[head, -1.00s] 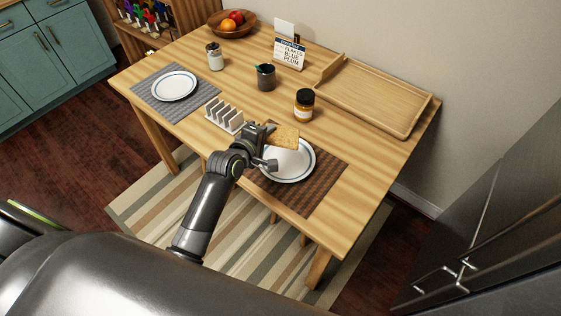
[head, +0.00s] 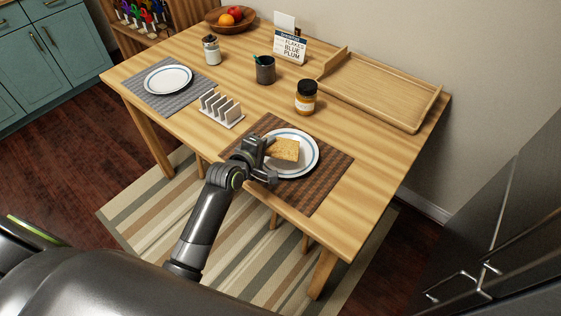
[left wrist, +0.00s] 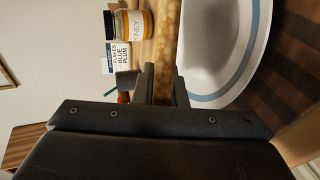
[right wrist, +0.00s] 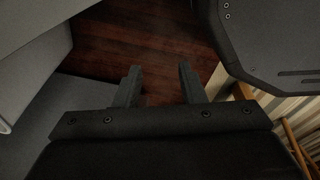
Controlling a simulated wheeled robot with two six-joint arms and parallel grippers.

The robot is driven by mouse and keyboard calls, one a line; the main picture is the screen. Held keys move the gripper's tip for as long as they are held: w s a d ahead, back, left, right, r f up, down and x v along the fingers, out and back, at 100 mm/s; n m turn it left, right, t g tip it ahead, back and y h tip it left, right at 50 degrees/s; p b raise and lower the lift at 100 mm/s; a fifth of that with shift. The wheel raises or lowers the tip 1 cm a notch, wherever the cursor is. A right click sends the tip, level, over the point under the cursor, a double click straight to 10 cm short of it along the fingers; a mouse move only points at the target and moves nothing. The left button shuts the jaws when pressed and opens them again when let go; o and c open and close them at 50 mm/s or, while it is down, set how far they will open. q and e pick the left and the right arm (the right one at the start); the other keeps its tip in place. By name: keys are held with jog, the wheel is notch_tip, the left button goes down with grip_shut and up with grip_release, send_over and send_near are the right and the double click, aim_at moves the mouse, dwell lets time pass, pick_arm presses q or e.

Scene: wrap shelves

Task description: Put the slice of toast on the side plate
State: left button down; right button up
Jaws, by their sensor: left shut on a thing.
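The slice of toast (head: 284,149) is golden brown and lies over the left part of a white side plate (head: 306,163) with a blue rim, on the brown woven mat. My left gripper (head: 267,158) is shut on the toast's near left edge. In the left wrist view the toast (left wrist: 166,40) shows edge-on between the fingers (left wrist: 160,88), beside the plate (left wrist: 222,95). I cannot tell whether the toast touches the plate. My right gripper (right wrist: 158,85) is open and empty over the dark floor, away from the table.
A toast rack (head: 221,110) stands left of the plate. A honey jar (head: 306,98), a dark cup (head: 265,70) and a wooden tray (head: 375,95) stand behind it. A second plate (head: 167,80) lies on a grey mat. The table's right front is clear.

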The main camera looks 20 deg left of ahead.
pick_arm(q)
jog(key=shift+f, duration=0.4)
jog(key=c, duration=1.6)
grip_release()
jog(key=shift+s+r+p, duration=0.25)
jog(key=shift+s+p, duration=0.05)
jog(key=shift+p, duration=0.1)
jog(key=p+v, duration=0.4)
jog(key=v, duration=0.2)
jog(key=shift+s+a+r+p, duration=0.15)
jog(key=shift+s+p, duration=0.2)
jog(key=shift+s, duration=0.35)
